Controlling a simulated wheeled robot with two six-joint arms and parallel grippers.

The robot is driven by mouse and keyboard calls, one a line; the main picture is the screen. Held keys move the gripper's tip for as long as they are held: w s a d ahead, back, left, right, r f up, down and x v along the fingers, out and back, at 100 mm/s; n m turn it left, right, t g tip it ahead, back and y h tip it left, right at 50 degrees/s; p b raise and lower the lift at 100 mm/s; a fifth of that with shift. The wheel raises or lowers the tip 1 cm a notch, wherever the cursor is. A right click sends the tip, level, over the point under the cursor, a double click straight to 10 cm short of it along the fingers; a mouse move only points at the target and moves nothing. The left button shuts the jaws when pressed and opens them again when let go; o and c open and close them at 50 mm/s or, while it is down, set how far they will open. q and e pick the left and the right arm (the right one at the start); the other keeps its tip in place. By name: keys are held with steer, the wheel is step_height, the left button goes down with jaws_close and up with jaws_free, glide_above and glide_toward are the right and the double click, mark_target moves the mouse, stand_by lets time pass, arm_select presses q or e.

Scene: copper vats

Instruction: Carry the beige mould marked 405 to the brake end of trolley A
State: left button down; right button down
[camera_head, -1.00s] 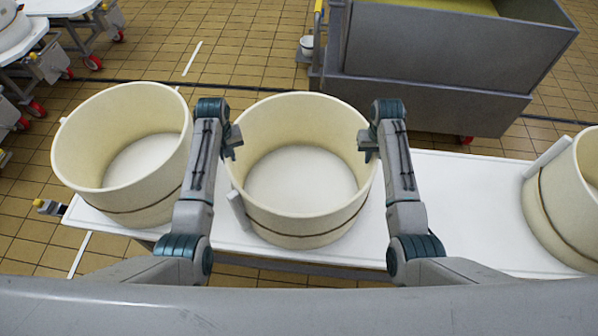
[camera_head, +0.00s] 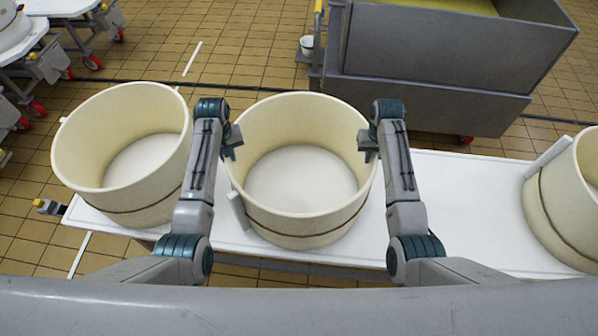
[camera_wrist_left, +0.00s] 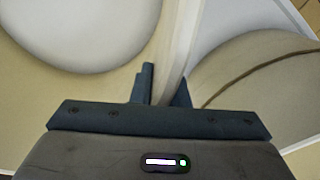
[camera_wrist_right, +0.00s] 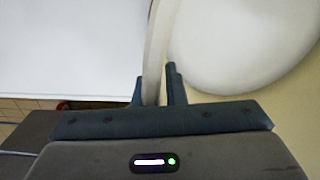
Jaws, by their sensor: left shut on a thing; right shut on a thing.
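A round beige mould (camera_head: 300,222) with a brown band stands in the middle of the head view, between my two arms. No number can be read on any mould, so I cannot tell which is 405. My left gripper (camera_head: 234,142) is shut on its left wall, and the left wrist view shows that wall (camera_wrist_left: 176,60) between the fingers. My right gripper (camera_head: 367,145) is shut on its right wall, which also shows between the fingers in the right wrist view (camera_wrist_right: 156,50). The mould is upright, on or just above the white table top (camera_head: 455,190); I cannot tell which.
A second beige mould (camera_head: 95,120) stands close on the left and a third (camera_head: 562,205) at the right edge. White top is clear between the middle and right moulds. A large grey vat (camera_head: 440,60) stands behind. White trolleys with red wheels (camera_head: 60,45) are at far left.

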arm_select(q)
steer(key=shift+w+a+r, duration=0.1)
steer(key=shift+r, duration=0.05)
arm_select(e)
steer(key=shift+w+d+r, duration=0.1)
steer(key=shift+r, duration=0.05)
stand_by(0.5)
